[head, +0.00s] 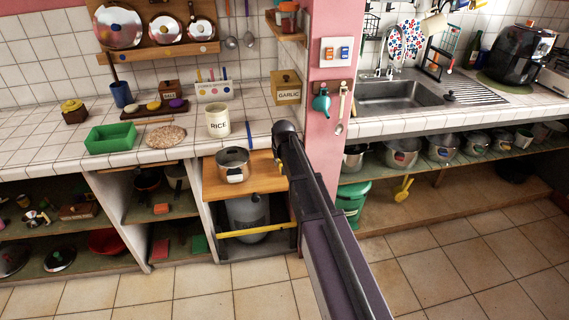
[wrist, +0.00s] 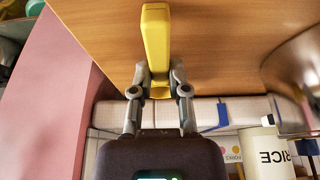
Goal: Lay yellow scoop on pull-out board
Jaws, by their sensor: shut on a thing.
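My gripper (wrist: 159,82) is shut on the yellow scoop (wrist: 156,40), whose long narrow part points away from the fingers over wood in the wrist view. I cannot tell its bowl shape from this angle. In the head view my arm hides most of the gripper and scoop. The pull-out board (head: 212,186) is a wooden surface below the counter edge. It also fills the upper part of the wrist view (wrist: 215,45). The scoop is over the board; I cannot tell whether it touches it.
A steel pot (head: 233,165) stands on the board, left of my gripper. The pink pillar (head: 325,125) rises close on the right. A RICE canister (head: 217,121) stands on the counter behind.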

